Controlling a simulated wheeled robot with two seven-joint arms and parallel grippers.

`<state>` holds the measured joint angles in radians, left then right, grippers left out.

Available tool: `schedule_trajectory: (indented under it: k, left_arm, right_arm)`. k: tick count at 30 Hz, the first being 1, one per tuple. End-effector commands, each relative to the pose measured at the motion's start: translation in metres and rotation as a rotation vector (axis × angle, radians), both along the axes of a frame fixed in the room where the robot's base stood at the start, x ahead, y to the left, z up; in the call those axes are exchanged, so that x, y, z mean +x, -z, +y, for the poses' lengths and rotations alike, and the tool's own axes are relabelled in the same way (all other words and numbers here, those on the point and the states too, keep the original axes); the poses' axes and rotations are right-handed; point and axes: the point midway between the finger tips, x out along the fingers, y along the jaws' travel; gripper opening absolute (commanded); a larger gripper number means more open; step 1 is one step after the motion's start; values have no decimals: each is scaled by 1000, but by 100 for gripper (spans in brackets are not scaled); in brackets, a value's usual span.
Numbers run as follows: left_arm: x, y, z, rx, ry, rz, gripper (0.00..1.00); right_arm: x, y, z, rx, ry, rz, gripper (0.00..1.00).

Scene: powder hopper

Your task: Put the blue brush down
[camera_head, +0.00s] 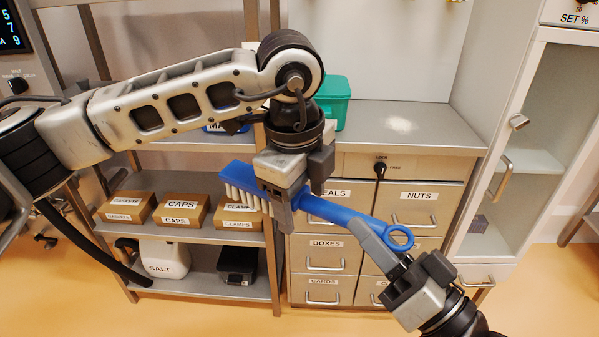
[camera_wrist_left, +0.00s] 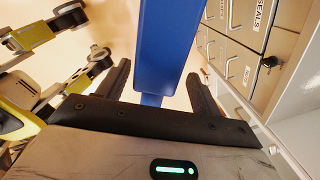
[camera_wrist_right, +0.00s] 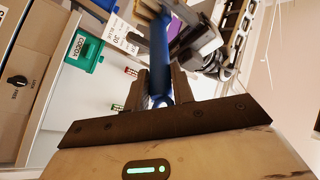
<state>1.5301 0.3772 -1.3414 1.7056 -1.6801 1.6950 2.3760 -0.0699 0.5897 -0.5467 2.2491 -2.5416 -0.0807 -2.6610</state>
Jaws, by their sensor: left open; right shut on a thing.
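The blue brush (camera_head: 340,213) is in the air in front of the shelf and drawer cabinet, its pale bristles (camera_head: 243,198) to the left and its ringed handle end to the right. My right gripper (camera_head: 392,252) is shut on the brush near the handle end; the handle shows between its fingers in the right wrist view (camera_wrist_right: 160,80). My left gripper (camera_head: 298,197) is at the brush's middle and hides part of it.
A steel shelf rack (camera_head: 165,235) holds boxes labelled GASKETS, CAPS and CLAMPS, a SALT jug (camera_head: 163,258) and a black container (camera_head: 237,264). A green bin (camera_head: 335,100) stands on the cabinet top (camera_head: 410,130). The counter's right part is clear. Labelled drawers (camera_head: 330,252) are below.

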Motion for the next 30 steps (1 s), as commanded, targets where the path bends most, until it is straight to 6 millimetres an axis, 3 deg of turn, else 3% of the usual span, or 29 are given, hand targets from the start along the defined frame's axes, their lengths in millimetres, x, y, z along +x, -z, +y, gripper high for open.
schedule_trajectory:
  k: [12,14,18,20,21,23,30]
  left_arm:
    - [1,9,-1,0,0,-1,65]
    - [1,9,-1,0,0,-1,52]
    - [2,9,-1,-1,0,-2,14]
    - [2,8,-1,-2,-1,-3,14]
    - [2,8,-1,-3,-1,-4,10]
    - [2,8,-1,-3,-1,-4,10]
    - [1,8,-1,-1,0,-3,10]
  right_arm:
    - [0,-1,0,2,0,-2,0]
    - [0,-1,0,2,0,-2,0]
    - [-1,-1,0,2,-1,-1,0]
    - [-1,-1,1,2,-3,0,0]
    - [-1,-1,1,3,-3,0,33]
    - [-1,-1,1,3,-3,0,49]
    - [0,0,0,1,-1,0,50]
